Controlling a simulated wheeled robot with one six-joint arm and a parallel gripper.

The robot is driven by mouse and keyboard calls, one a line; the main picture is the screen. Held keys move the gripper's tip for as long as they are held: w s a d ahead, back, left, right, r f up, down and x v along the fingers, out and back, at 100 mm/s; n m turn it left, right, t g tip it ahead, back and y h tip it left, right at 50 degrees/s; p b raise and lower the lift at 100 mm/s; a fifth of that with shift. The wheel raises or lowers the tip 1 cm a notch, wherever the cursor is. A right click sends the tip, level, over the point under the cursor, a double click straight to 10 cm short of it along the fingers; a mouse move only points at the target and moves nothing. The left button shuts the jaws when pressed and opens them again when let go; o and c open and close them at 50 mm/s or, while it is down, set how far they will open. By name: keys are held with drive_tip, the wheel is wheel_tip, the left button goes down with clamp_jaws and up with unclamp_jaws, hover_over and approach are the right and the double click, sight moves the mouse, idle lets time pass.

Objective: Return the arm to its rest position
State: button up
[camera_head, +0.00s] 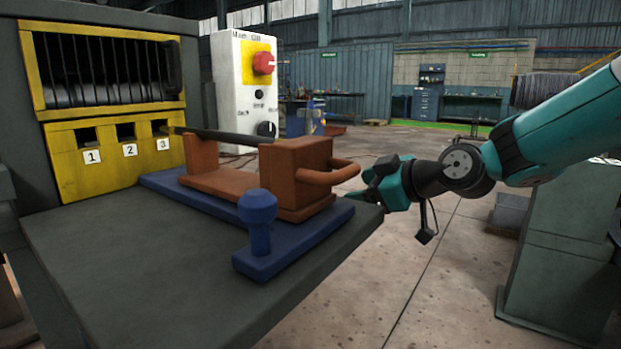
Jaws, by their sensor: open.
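My teal arm (570,130) reaches in from the right edge with its wrist bent toward the table. My gripper (368,186) is open, with nothing seen between its fingers. It points left, just right of the orange block's looped handle (328,174) and beyond the right edge of the table. From this angle I cannot tell the exact gap to the handle. The orange carriage (290,170) sits on a blue rail base (325,222), and a dark bar (220,135) runs from it toward slot 3.
The grey table (150,265) carries a blue knob post (259,220) at the front. A yellow panel (118,175) with numbered slots stands left. Behind is a white control box (228,90) with a red switch (263,63). Open floor (440,280) lies right of the table.

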drive_tip(key=s+d+f+m+g+h, duration=0.45)
drive_tip(key=s+d+f+m, duration=0.3)
drive_tip(key=s, duration=0.35)
drive_tip(key=s+d+f+m+g+h, duration=0.3)
drive_tip(key=s+d+f+m+h, duration=0.25)
drive_tip(key=s+d+f, duration=0.45)
drive_tip(key=s+a+r+n+g+y+p, duration=0.2)
drive_tip(key=s+a+r+n+y, duration=0.4)
drive_tip(key=s+a+r, duration=0.75)
wheel_tip(320, 180, up, 33)
drive_tip(key=w+a+n+h+p, duration=0.1)
drive_tip(key=w+p, duration=0.1)
drive_tip(key=p, duration=3.2)
drive_tip(key=shift+a, duration=0.25)
